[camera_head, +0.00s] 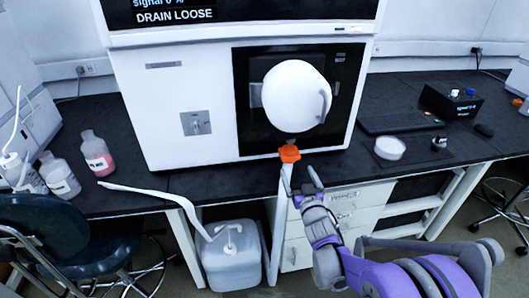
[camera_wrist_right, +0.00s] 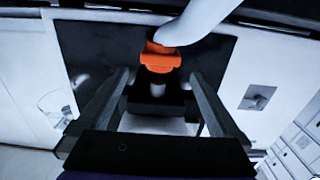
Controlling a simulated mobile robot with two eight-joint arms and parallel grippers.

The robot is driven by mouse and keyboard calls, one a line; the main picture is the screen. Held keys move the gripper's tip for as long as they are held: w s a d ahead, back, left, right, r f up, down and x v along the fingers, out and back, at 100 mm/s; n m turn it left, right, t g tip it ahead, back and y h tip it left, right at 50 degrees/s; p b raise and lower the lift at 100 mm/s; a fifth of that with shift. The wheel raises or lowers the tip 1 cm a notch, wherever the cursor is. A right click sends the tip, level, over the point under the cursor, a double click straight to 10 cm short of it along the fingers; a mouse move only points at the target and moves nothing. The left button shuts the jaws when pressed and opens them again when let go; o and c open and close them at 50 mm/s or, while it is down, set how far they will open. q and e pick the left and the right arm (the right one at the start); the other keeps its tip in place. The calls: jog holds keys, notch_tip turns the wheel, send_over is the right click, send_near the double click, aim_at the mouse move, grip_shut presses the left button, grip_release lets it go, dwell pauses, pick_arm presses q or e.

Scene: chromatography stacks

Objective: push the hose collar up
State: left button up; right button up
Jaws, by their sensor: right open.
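The orange hose collar (camera_head: 289,153) sits at the upper end of a white hose (camera_head: 280,220), just under the white round housing (camera_head: 295,94) on the instrument front. In the right wrist view the collar (camera_wrist_right: 160,57) shows beyond the fingers, roughly centred between them, with the white hose (camera_wrist_right: 195,20) running off from it. My right gripper (camera_head: 303,183) is open, below and slightly right of the collar in the head view. Its fingers (camera_wrist_right: 160,90) appear apart from the collar. My left gripper is not in view. The display reads "DRAIN LOOSE".
A translucent waste container (camera_head: 231,258) stands on the floor under the bench, with a loose white tube (camera_head: 150,193) above it. Bottles (camera_head: 97,153) stand on the bench at left. A white dish (camera_head: 389,148) and a black box (camera_head: 451,100) are at right.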

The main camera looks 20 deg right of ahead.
aim_at(291, 156)
jog(key=b+x, duration=0.1)
jog(key=x, duration=1)
jog(key=shift+a+r, duration=0.1)
jog(key=shift+c, duration=0.3)
